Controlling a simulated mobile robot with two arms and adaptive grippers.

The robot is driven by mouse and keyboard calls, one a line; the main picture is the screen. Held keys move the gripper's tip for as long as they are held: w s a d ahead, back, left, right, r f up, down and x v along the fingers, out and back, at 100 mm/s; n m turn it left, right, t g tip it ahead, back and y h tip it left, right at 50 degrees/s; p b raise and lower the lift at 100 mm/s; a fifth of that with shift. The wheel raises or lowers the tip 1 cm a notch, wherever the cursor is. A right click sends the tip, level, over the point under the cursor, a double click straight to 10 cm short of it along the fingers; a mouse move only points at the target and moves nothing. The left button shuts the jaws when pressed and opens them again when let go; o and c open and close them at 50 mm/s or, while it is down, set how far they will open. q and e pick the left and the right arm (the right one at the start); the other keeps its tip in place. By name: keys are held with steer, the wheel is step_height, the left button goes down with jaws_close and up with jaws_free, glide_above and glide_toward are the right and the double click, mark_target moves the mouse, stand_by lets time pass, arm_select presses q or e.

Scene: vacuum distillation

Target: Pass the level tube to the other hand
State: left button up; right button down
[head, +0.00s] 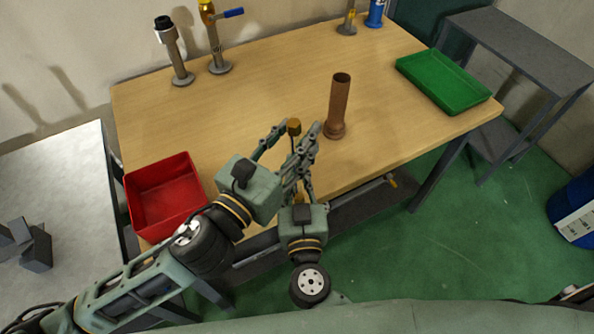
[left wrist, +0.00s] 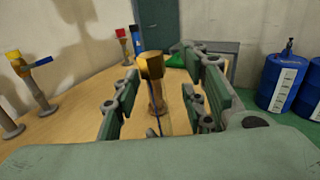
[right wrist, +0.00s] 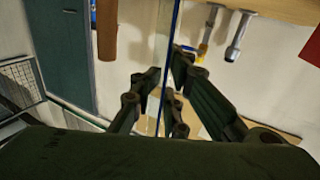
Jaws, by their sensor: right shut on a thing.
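The level tube is a thin clear tube with a blue line inside and a brass cap (head: 294,127) on top. The cap shows large in the left wrist view (left wrist: 151,66); the clear tube (right wrist: 169,45) runs between the fingers in the right wrist view. My right gripper (right wrist: 163,92) is shut on the tube, below the cap, and holds it upright near the table's front edge. My left gripper (head: 295,135) is open, its fingers on either side of the tube's upper part. In the left wrist view there is space between each finger and the cap.
A brown flanged pipe (head: 338,108) stands on the wooden table (head: 262,82) just beyond the grippers. A red tray (head: 165,196) is at front left, a green tray (head: 443,83) at back right. Several fittings, one a blue-handled valve (head: 216,45), stand along the back. The table's middle is clear.

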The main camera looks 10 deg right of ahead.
arm_select(q)
steer(key=v, duration=1.2)
steer(key=s+a+f+n+g+y, duration=0.1)
steer(key=s+f+n+g+y, duration=0.15)
steer(key=f+n, duration=0.8)
steer(key=s+f+n+g+y, duration=0.1)
steer(key=f+n+y, duration=0.3)
steer(key=f, duration=1.1)
steer(key=a+f+n+g+y, duration=0.2)
steer(key=a+f+n, duration=0.45)
steer(key=f, duration=0.55)
steer(key=a+f+n+g+y, duration=0.1)
steer(key=a+f+n, duration=0.5)
steer(key=f, duration=0.6)
steer(key=s+a+f+n+g+y, duration=0.2)
steer(key=s+a+f+n+g, duration=0.1)
steer(key=s+a+f+n, duration=0.45)
steer(key=s+f+n+g, duration=0.1)
steer(key=s+f+n, duration=0.2)
steer(key=s, duration=0.5)
steer(key=s+f+n+g, duration=0.2)
steer(key=s+f+n, duration=0.2)
steer(key=s, duration=0.5)
steer(key=shift+f, duration=1)
